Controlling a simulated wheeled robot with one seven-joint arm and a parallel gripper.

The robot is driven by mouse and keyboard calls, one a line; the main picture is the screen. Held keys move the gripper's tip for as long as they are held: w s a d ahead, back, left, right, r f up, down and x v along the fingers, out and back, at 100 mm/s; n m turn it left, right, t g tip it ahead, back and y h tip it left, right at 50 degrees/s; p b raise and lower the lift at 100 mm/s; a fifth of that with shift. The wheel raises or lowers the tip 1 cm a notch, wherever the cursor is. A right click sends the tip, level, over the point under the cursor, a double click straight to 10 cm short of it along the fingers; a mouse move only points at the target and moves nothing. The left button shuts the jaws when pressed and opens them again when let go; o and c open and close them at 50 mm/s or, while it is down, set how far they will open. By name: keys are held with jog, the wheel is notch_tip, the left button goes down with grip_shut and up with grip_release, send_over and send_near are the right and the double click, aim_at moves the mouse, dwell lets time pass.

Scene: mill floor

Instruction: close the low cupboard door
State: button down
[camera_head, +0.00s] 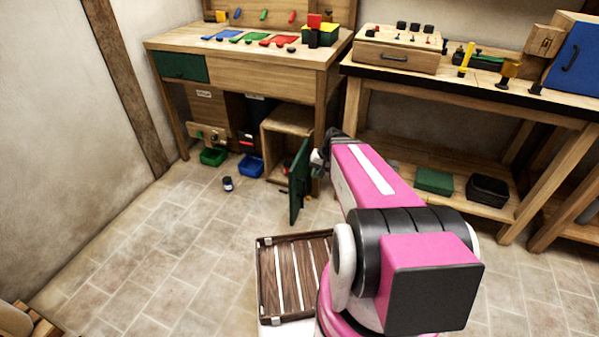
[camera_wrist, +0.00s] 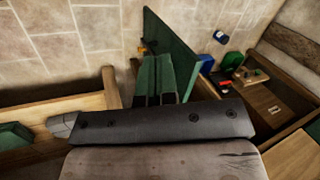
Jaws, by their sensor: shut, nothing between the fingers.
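The low cupboard (camera_head: 288,125) is an open-fronted wooden box under the left bench. Its green door (camera_head: 298,185) stands swung out from the cupboard's right side, over the floor. My gripper (camera_head: 317,160) is at the right face of the door, close to it, and partly hidden by my pink arm. In the wrist view the door (camera_wrist: 175,42) runs diagonally, and my gripper's two fingers (camera_wrist: 157,68) lie together beside it with nothing between them. I cannot tell whether they touch the door.
The right bench's lower shelf holds a green box (camera_head: 434,181). Floor to the left is clear.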

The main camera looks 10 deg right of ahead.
jog(key=w+d+f+m+t+y, duration=0.3)
jog(key=w+d+y, duration=0.15)
jog(key=w, duration=0.45)
send_near(294, 171)
jog(key=shift+h, duration=0.25)
jog(key=x, duration=0.5)
jog(key=shift+s+f, duration=0.3)
jog(key=shift+f, duration=0.25)
jog(key=shift+w+a, duration=0.35)
jog(key=shift+a, duration=0.35)
